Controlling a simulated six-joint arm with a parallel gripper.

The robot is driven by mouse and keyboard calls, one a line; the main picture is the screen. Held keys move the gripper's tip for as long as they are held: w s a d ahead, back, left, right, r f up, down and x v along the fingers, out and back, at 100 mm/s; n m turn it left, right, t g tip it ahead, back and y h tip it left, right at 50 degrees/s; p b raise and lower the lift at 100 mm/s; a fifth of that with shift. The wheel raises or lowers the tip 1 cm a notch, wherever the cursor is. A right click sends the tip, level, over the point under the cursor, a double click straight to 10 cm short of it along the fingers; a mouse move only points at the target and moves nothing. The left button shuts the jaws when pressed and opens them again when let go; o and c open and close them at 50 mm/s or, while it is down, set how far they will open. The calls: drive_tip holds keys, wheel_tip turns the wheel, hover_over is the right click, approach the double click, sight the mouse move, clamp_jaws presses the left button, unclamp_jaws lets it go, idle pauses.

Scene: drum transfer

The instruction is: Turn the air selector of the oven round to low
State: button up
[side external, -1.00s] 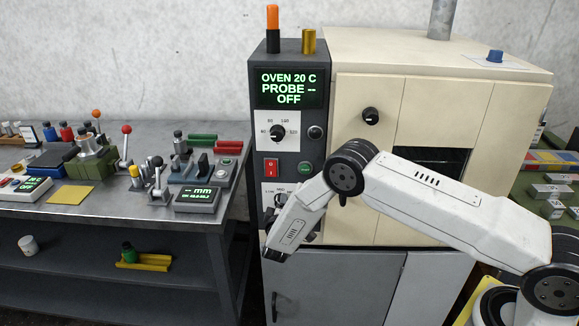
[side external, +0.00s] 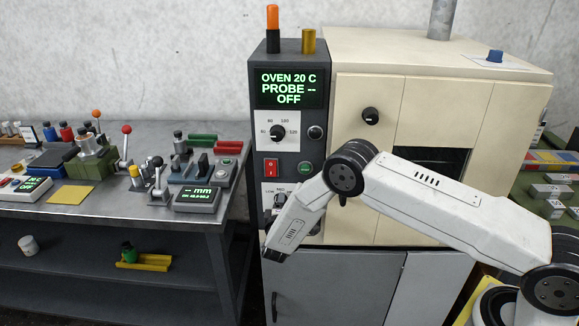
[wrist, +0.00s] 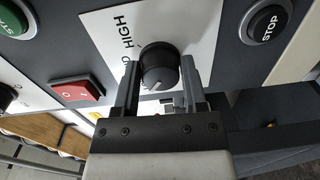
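The oven's air selector is a round dark knob (wrist: 159,68) on a white plate with HIGH printed on it in the wrist view. A pale mark on its face points down and slightly left there. My gripper (wrist: 160,78) has one finger on each side of the knob, with no clear gap showing, so it looks shut on it. In the side view the selector plate (side external: 270,194) is low on the dark control panel of the oven (side external: 430,55), and my gripper end (side external: 279,229) covers part of it. The low label is hard to read.
A red rocker switch (wrist: 78,90), a green start button (wrist: 12,20) and a black STOP button (wrist: 267,24) sit close around the selector. The temperature dial (side external: 278,132) is above. A bench (side external: 120,203) with several fixtures stands at left.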

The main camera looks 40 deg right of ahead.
drive_tip(key=o, duration=0.3)
drive_tip(key=v, duration=0.7)
drive_tip(key=shift+s+a, duration=0.3)
drive_tip(key=shift+a, duration=0.05)
idle(0.3)
